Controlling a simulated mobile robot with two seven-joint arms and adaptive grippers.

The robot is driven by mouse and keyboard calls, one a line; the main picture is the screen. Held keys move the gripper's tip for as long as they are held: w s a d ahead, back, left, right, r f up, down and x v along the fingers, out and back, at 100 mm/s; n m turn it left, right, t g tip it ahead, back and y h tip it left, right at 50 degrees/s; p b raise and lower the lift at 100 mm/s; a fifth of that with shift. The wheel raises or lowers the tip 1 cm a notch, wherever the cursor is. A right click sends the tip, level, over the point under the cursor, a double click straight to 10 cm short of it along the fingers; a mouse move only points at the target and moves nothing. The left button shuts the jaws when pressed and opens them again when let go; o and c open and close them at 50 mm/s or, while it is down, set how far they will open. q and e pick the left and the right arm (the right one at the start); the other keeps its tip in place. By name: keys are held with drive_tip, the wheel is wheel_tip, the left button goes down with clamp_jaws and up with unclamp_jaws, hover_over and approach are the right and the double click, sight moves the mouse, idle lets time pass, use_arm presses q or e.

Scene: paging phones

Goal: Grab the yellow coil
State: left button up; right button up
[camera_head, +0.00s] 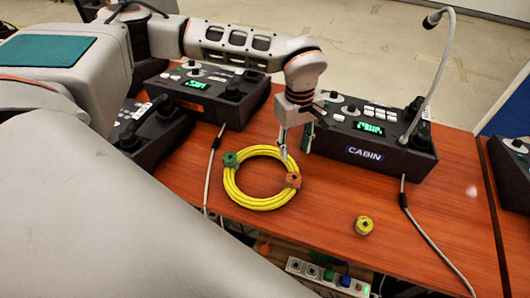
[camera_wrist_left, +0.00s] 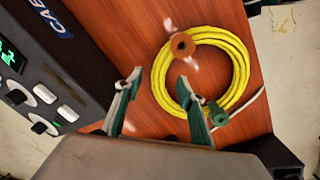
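The yellow coil (camera_head: 238,200) lies flat on the wooden table, with a green connector (camera_head: 230,160) at its upper left and an orange connector (camera_head: 293,181) at its right. In the left wrist view the coil (camera_wrist_left: 240,72) lies beyond the fingertips, with its orange end near the top and its green end at lower right. My left gripper (camera_head: 294,150) is open and empty, above the table at the coil's upper right edge. Its spread fingers show in the left wrist view (camera_wrist_left: 158,82). My right gripper is not visible in either view.
The black CABIN console (camera_head: 365,155) with a gooseneck microphone stands right of my left gripper. Another console (camera_head: 215,92) stands behind the coil. A small yellow round item (camera_head: 364,225) sits near the table's front edge. A power strip (camera_head: 325,278) shows below the edge.

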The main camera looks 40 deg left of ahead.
sight(289, 161)
use_arm(q)
drive_tip(key=shift+w+a+y, duration=0.25)
drive_tip(key=shift+a+y, duration=0.05)
drive_tip(key=shift+a, duration=0.4)
drive_tip(key=shift+a+f, duration=0.15)
drive_tip(key=shift+f, duration=0.15)
wheel_tip(289, 161, down, 7)
drive_tip(key=shift+w+r, duration=0.1)
drive_tip(key=shift+w, duration=0.05)
clamp_jaws()
